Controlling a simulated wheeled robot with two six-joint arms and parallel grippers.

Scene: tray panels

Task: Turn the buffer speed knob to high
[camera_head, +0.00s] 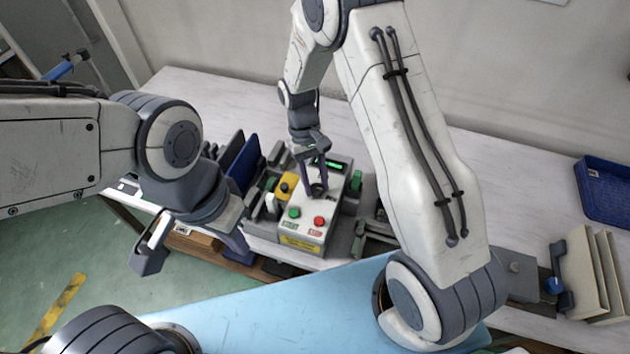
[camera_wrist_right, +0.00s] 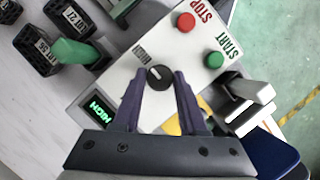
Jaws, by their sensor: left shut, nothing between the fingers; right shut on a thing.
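The control box (camera_head: 300,222) stands on the table with a dark round knob (camera_wrist_right: 158,77) on its top face. It also shows in the right wrist view (camera_wrist_right: 196,62). My right gripper (camera_wrist_right: 166,75) is shut on the knob, one finger at each side. The knob's white mark lies toward the small printed label above it. A display (camera_wrist_right: 97,108) on the box shows green letters, upside down, that seem to read HIGH. In the head view the right gripper (camera_head: 317,188) hides most of the knob. My left gripper (camera_head: 243,256) is shut and empty, left of the box.
A green button (camera_head: 294,212) and a red button (camera_head: 319,221) are on the box's near side. A dark blue panel (camera_head: 242,163) stands left of the box. A blue basket (camera_head: 604,190) sits far right.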

